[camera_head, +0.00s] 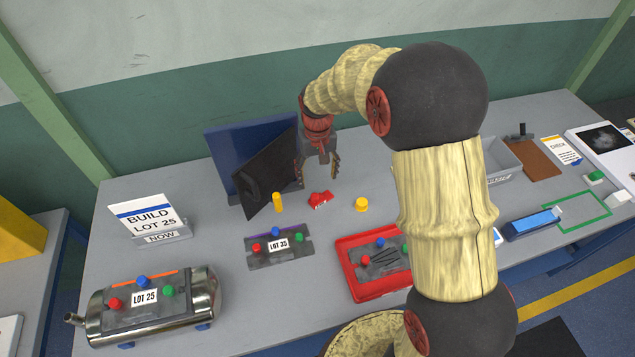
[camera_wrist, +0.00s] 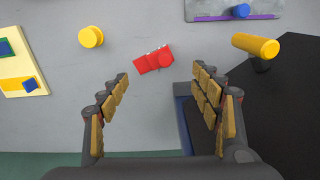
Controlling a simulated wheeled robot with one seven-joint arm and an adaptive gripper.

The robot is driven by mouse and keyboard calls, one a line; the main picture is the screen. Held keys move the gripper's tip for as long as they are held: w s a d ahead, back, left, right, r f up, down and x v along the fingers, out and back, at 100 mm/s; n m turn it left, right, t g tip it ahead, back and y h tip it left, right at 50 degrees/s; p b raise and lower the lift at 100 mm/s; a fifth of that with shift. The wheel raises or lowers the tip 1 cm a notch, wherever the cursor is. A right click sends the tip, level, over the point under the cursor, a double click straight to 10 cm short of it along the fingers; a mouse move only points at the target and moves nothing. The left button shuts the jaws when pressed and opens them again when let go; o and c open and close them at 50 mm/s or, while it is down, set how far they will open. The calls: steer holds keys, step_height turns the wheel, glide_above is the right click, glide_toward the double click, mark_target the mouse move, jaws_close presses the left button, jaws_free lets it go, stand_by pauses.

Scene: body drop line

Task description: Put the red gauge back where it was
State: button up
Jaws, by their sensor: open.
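My gripper (camera_head: 318,180) is open and empty, pointing down above and behind the red piece. In the wrist view my gripper (camera_wrist: 161,74) has its fingers spread to either side of the red piece, with nothing between them. I cannot tell how high the fingertips are above the bench.
A yellow peg (camera_head: 277,202) and a black panel (camera_head: 267,174) stand left of the red piece, a yellow knob (camera_head: 361,204) to its right. In front are the LOT 35 plate (camera_head: 293,255), a red tray (camera_head: 345,262) and the LOT 25 tank (camera_head: 185,309). My arm hides part of the bench.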

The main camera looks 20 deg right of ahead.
steer(key=s+r+t, duration=0.1)
steer(key=s+r, duration=0.3)
steer(key=r, duration=0.6)
steer(key=s+r+t, duration=0.1)
steer(key=s+r, duration=0.3)
steer(key=s, duration=0.4)
steer(key=s+d+r+t, duration=0.1)
steer(key=s+r, duration=0.3)
steer(key=s, duration=0.4)
steer(key=s+r+t, duration=0.2)
steer(key=s+r, duration=0.1)
steer(key=s, duration=0.4)
steer(key=shift+s+d+r+t, duration=0.25)
steer(key=shift+s+r+t, duration=0.05)
steer(key=shift+s+r, duration=0.1)
steer(key=shift+f, duration=0.1)
